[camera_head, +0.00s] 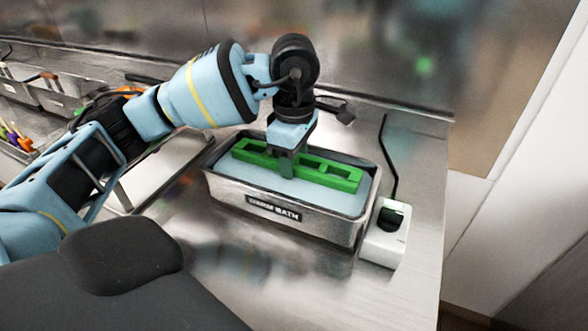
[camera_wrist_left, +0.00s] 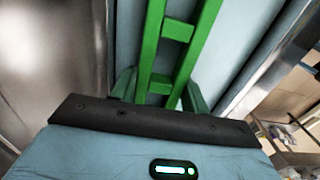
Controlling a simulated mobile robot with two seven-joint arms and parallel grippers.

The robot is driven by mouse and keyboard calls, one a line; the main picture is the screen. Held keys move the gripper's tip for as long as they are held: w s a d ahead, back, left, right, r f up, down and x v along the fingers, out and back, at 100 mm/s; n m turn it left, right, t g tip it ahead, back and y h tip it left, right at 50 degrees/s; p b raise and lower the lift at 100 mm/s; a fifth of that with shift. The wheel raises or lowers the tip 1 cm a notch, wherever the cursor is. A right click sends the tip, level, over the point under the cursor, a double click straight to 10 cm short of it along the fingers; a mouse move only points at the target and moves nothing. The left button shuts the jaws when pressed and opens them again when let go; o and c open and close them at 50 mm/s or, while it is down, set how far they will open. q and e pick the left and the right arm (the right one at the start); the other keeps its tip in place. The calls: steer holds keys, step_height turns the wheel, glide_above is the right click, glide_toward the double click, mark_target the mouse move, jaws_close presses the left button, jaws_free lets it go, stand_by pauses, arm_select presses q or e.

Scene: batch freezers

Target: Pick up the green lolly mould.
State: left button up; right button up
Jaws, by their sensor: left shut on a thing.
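The green lolly mould (camera_head: 329,175) is a long frame with open cells. It lies lengthwise over the pale blue water of a metal tub labelled "WARM BATH" (camera_head: 216,187). My left gripper (camera_head: 287,168) comes down from above and is shut on the mould near its middle. In the left wrist view the mould (camera_wrist_left: 178,28) runs up from between the fingers of my left gripper (camera_wrist_left: 160,92). I cannot tell whether the mould touches the water. My right gripper is not in view.
A white device (camera_head: 385,240) with a black cable stands right of the bath. A flat metal tray (camera_head: 150,180) lies to the left, and bins with coloured items (camera_head: 20,138) stand farther left. A wall runs behind the bath. The steel counter in front is clear.

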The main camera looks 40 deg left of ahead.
arm_select(q)
step_height(320, 180, up, 10)
steer(key=shift+r+p, duration=0.1)
steer(key=shift+p, duration=0.5)
